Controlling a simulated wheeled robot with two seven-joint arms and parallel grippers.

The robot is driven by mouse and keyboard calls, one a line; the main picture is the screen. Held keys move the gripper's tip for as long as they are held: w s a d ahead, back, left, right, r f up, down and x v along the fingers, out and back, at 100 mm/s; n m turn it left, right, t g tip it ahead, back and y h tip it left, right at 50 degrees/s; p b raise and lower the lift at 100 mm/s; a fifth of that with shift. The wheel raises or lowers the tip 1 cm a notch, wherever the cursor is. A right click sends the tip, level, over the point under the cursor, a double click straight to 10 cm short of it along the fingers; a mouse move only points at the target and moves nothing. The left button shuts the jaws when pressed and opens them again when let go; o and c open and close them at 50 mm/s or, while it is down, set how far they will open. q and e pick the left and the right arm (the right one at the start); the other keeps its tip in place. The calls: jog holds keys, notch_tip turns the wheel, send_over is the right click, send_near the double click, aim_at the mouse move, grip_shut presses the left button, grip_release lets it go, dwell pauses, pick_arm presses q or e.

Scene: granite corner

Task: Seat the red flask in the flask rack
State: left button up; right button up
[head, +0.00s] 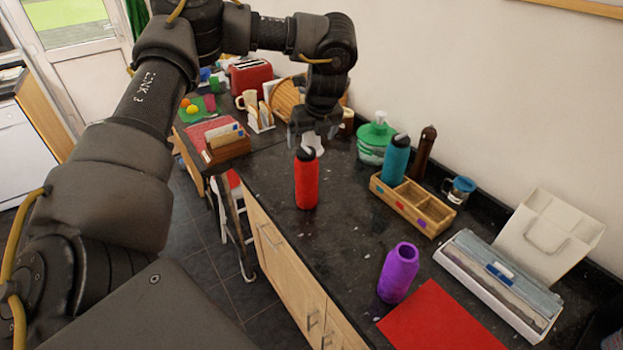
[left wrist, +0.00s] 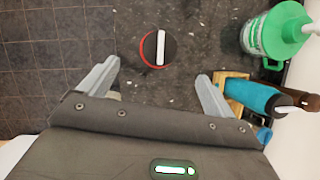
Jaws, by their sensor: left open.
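The red flask (head: 306,182) stands upright on the dark granite counter, with a black lid and a white handle on top. The left wrist view shows the flask (left wrist: 158,48) from above, ahead of the fingers. My left gripper (head: 314,135) is open and empty, pointing down above and slightly behind the flask. Its fingers (left wrist: 160,85) are spread wide and apart from it. The wooden flask rack (head: 416,209) is to the right, with a teal flask (head: 395,160) in its far-left compartment and the other compartments empty. The right gripper is not seen.
A purple flask (head: 398,272) stands nearer, by a red mat (head: 440,320). A green-lidded jar (head: 374,140), brown bottle (head: 423,152) and glass press (head: 459,189) stand around the rack's back. The counter between red flask and rack is clear.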

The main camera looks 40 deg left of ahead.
aim_at(308, 150)
pick_arm(q)
jog(key=f, duration=0.1)
jog(key=a+f, duration=0.1)
jog(key=shift+s+a+f, duration=0.15)
jog(key=shift+f, duration=0.15)
jog(key=x, duration=0.2)
jog(key=shift+w+a+f, duration=0.15)
jog(key=shift+w+f, duration=0.05)
jog(key=shift+w, duration=0.1)
jog(key=shift+p, duration=0.3)
jog(key=shift+f, duration=0.35)
jog(key=x, duration=0.3)
jog(key=shift+w+a+f+p, duration=0.1)
jog(key=shift+w+f+p, duration=0.15)
jog(key=shift+p, duration=0.1)
jog(key=shift+a+f, duration=0.2)
jog(key=shift+f, duration=0.15)
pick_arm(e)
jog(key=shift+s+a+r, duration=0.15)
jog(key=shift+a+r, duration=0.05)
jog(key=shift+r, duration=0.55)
pick_arm(q)
jog(key=shift+d+r, duration=0.1)
